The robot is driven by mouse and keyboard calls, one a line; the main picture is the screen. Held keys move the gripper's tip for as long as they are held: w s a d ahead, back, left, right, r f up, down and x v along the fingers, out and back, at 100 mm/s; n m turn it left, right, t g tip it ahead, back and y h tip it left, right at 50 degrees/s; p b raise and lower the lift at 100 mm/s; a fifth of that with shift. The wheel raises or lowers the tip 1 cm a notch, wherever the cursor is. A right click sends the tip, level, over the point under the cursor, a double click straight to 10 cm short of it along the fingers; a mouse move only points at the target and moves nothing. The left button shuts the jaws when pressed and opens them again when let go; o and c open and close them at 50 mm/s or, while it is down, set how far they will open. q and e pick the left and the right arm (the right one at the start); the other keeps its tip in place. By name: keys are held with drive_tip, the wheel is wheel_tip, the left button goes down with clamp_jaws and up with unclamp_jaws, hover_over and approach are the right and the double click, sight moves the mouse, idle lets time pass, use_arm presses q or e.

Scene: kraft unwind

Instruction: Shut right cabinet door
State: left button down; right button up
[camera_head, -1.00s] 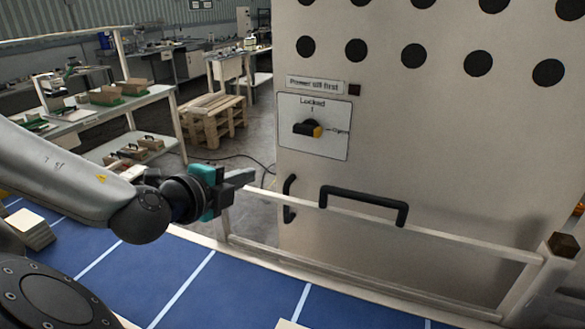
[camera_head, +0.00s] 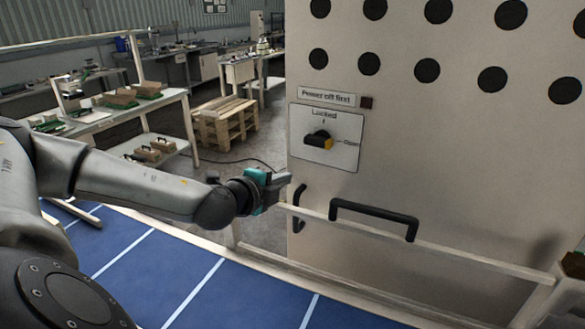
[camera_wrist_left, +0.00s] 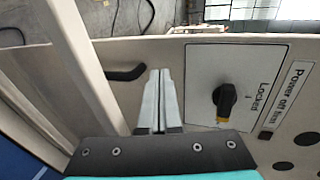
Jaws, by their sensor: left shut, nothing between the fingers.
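The pale cabinet door (camera_head: 430,130) fills the right of the head view, with rows of black round holes. A black handle (camera_head: 298,205) sits at its left edge; it also shows in the left wrist view (camera_wrist_left: 126,74). A rotary knob (camera_head: 320,139) on a plate marked "Locked" and "Open" is above; it also shows in the left wrist view (camera_wrist_left: 224,100). My left gripper (camera_head: 286,180) is shut and empty, close to the door's left edge, above the handle. I cannot tell whether it touches the door. My right gripper is not in view.
A pale rail with a black grab handle (camera_head: 375,212) runs in front of the door. A blue surface with white lines (camera_head: 170,265) lies below my arm. A wooden pallet (camera_head: 226,122) and workbenches (camera_head: 120,115) stand behind at left, with open floor between.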

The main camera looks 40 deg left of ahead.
sight(300, 169)
use_arm(q)
drive_tip(key=shift+w+a+p, duration=0.25)
drive_tip(key=shift+w+p, duration=0.15)
drive_tip(key=shift+w, duration=0.65)
drive_tip(key=shift+w+a+p, duration=0.2)
drive_tip(key=shift+w+p, duration=0.15)
drive_tip(key=shift+w, duration=0.7)
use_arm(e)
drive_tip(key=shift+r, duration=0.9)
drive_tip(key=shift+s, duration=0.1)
